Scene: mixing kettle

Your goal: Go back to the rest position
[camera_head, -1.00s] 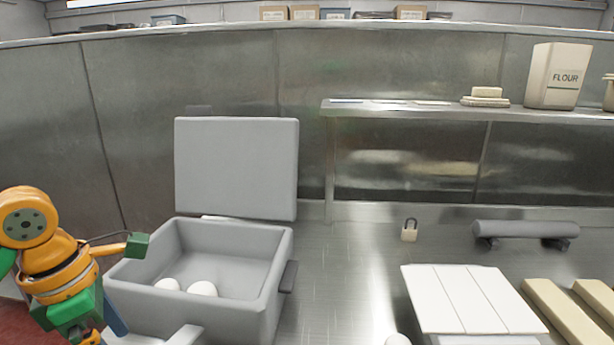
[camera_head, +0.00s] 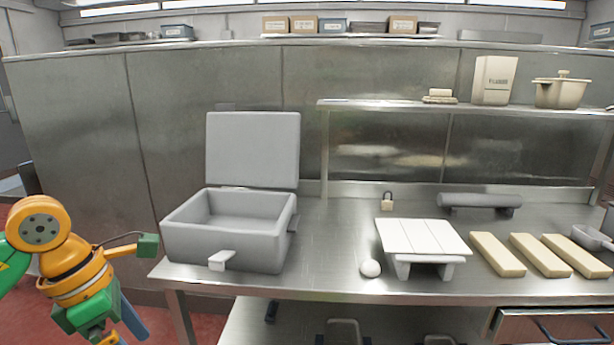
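My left arm, orange and green, comes in at the lower left, to the left of the grey bin and apart from it. A green block (camera_head: 147,245) on a thin rod sticks out from the wrist. I cannot make out the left gripper's fingertips, so I cannot tell whether it is open or shut. My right arm and gripper are out of view. The grey bin (camera_head: 225,245) stands on the steel counter with its lid (camera_head: 253,150) raised upright. The bin's floor is hidden by its front wall from this angle.
A shelf (camera_head: 470,106) holds a canister (camera_head: 494,80) and a pot (camera_head: 560,92).

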